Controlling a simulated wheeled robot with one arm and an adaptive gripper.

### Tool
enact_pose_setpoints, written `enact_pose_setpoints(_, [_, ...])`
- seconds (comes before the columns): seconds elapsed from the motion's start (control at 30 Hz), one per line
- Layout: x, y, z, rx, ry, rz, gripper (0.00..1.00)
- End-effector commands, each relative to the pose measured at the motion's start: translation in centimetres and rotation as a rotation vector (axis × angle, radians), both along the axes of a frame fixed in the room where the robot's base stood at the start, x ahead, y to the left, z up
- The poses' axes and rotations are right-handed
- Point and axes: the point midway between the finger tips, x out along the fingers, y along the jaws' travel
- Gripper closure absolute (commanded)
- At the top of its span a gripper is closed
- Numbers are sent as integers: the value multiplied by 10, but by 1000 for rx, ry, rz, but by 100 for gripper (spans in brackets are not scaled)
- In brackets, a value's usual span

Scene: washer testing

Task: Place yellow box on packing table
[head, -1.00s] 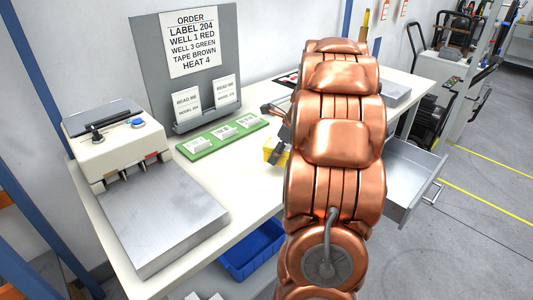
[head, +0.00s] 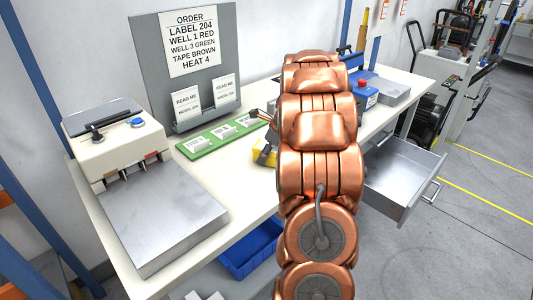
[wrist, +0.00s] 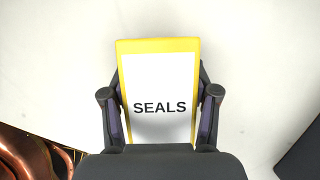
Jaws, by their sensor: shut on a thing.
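The yellow box (wrist: 160,43) is between the fingers of my gripper (wrist: 160,108) in the wrist view. Its white top label reads "SEALS". My gripper is shut on it, one finger on each side. In the head view a yellow part of the box (head: 264,155) shows just left of my copper arm, over the packing table. My arm hides most of the box and the gripper there. The white packing table (head: 240,198) lies below. I cannot tell whether the box touches the tabletop.
A sealing machine with a metal plate (head: 163,222) stands on the left. A green card strip (head: 215,140) lies before the grey order board (head: 150,60). A blue device (head: 362,92) stands behind my arm. An open drawer (head: 400,175) juts out right; a blue bin (head: 250,250) sits below.

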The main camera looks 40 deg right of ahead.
Motion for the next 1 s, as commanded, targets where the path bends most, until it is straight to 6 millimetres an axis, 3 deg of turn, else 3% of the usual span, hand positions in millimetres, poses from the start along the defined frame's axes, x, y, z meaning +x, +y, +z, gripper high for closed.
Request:
enact_pose_setpoints(0.17, [0, 0, -1, 1, 0, -1, 83])
enact_pose_setpoints(0.2, [0, 0, -2, 1, 0, -1, 39])
enact_pose_setpoints(0.43, [0, 0, -2, 0, 0, 0, 15])
enact_pose_setpoints(0.8, [0, 0, -1, -2, -1, 0, 15])
enact_pose_setpoints(1.0, [-7, -5, 23, -7, -5, -1, 15])
